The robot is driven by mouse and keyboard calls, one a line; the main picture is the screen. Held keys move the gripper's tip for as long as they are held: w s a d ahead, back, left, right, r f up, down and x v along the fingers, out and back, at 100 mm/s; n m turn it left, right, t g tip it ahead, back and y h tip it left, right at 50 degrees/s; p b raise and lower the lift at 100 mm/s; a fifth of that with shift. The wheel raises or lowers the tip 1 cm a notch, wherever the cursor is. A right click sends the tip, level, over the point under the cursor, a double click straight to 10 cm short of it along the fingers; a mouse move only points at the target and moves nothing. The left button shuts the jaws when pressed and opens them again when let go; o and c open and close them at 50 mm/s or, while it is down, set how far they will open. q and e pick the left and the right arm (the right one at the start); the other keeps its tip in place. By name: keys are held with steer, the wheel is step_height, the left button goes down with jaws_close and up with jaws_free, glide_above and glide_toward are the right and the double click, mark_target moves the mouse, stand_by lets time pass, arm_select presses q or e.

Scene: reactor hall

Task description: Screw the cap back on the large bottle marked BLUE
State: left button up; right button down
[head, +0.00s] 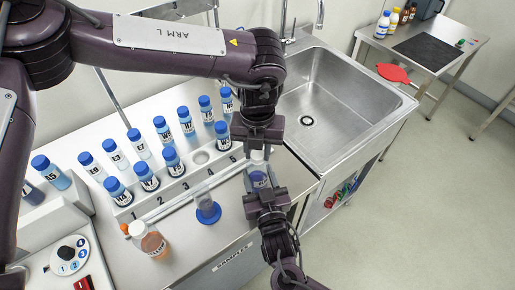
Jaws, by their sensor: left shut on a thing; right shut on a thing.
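The large bottle (259,179) with blue liquid stands near the counter's front edge, left of the sink; its label cannot be read here. My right gripper (262,190) comes from below in the picture and is shut on the bottle's body. My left gripper (258,150) reaches down from above and is shut on a pale cap (257,156) at the top of the bottle. The cap is mostly hidden by the fingers, and I cannot tell whether it sits on the thread or just above it.
A rack (175,188) of blue-capped vials stands behind and left. A clear cylinder on a blue base (208,212) and a bottle of orange liquid (152,241) stand at the left front. The steel sink (335,100) lies right. A side table (465,45) stands far right.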

arm_select(q)
steer(key=m, duration=0.4)
steer(key=shift+m, duration=0.3)
arm_select(e)
steer(key=shift+d, duration=0.1)
arm_select(q)
steer(key=m, duration=0.4)
steer(key=shift+m, duration=0.4)
steer(key=o, duration=1.1)
steer(key=shift+r, duration=2.25)
steer(key=shift+c, duration=0.4)
